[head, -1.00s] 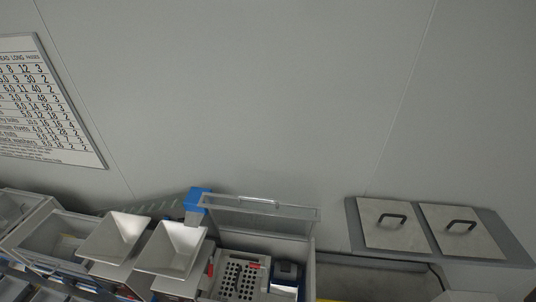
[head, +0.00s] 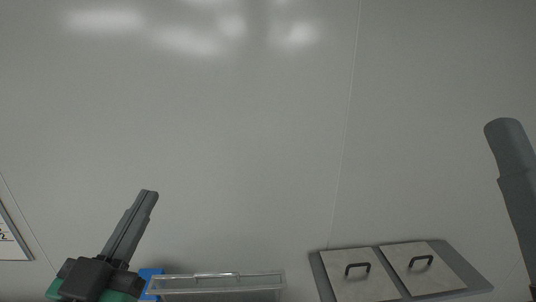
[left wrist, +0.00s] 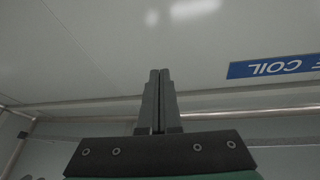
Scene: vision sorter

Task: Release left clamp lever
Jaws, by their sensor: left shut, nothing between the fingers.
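My left gripper (head: 148,194) is raised at the lower left of the head view, pointing up against the bare wall. Its fingers are together with nothing between them. The same shut fingers show in the left wrist view (left wrist: 159,74), pointing at a pale surface. No clamp lever can be made out in either current view. My right gripper is not in view; a grey link at the right edge of the head view looks like part of my right arm.
A clear lid with a handle (head: 225,283) and a blue block (head: 151,274) are beside my left gripper. Two pale panels with dark handles (head: 360,287) (head: 421,258) are at the lower right. A blue "COIL" sign (left wrist: 273,67) and metal rails (left wrist: 90,105) show in the left wrist view.

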